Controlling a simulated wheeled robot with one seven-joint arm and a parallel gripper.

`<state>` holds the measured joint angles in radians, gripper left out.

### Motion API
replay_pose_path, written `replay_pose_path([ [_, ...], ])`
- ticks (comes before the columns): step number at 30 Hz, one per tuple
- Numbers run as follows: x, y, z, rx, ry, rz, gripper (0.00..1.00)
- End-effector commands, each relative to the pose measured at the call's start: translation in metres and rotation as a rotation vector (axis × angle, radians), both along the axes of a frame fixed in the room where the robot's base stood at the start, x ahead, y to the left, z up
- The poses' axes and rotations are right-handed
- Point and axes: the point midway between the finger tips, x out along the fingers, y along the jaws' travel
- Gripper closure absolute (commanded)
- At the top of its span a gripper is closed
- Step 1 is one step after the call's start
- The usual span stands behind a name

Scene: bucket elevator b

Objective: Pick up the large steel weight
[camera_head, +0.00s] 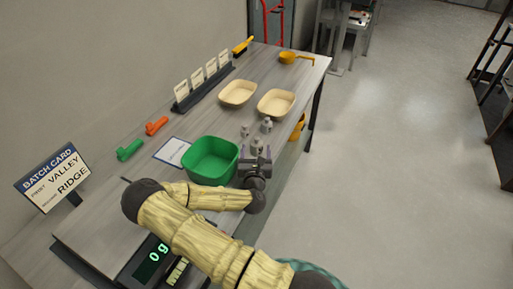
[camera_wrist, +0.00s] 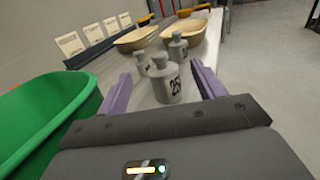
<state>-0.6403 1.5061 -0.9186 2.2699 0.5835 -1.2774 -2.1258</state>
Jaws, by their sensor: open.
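Several grey steel weights with knobs stand upright on the table. The nearest weight (camera_head: 257,143) shows a partly legible "2" marking in the wrist view (camera_wrist: 168,84) and looks the biggest there, though it is also closest. A second weight (camera_head: 266,125) stands behind it to the right, also seen in the wrist view (camera_wrist: 178,47). A smaller weight (camera_head: 244,130) stands behind to the left, also in the wrist view (camera_wrist: 142,63). My gripper (camera_head: 256,153) is open, its purple fingers (camera_wrist: 162,76) spread on either side of the nearest weight, with visible gaps.
A green bin (camera_head: 211,158) stands close on the left of my gripper. Two cream bowls (camera_head: 238,93) (camera_head: 276,103) are behind the weights. A scale (camera_head: 150,262) reading 0 g is at the front. The table's right edge is close to the weights.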

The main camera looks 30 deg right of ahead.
Motion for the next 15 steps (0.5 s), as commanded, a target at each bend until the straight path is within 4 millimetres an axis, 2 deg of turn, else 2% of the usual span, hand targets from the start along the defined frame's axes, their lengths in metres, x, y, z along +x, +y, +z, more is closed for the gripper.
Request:
replay_pose_path([
  [2, 0.0, -0.001, -0.016, 0.001, 0.002, 0.0, 0.32],
  [8, 0.02, -0.012, -0.015, 0.002, -0.001, -0.001, 0.32],
  [15, 0.022, -0.013, -0.015, 0.0, 0.0, -0.002, 0.32],
])
